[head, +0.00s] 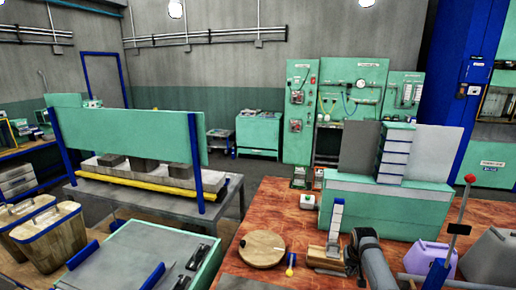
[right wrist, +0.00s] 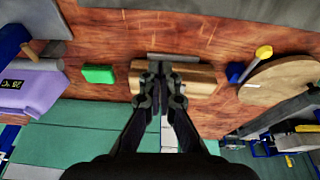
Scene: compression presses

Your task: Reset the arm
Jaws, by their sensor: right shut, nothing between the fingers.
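My right gripper (head: 350,258) is low over the brown worktable (head: 300,205) at the right of the head view. Its arm comes in from the lower right. In the right wrist view its two dark fingers (right wrist: 160,78) are together with nothing between them. They overlap a wooden block (right wrist: 203,78) in the picture. I cannot tell whether they touch it. The same block (head: 322,259) shows just left of the gripper in the head view. My left gripper is not in view.
A round wooden board (head: 262,250) and a yellow-headed tool (head: 290,262) are left of the block. A purple container (head: 430,258) and a red-knobbed lever (head: 462,215) stand to the right. A green press (head: 375,205) stands behind. In the wrist view, a small green block (right wrist: 98,74) lies nearby.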

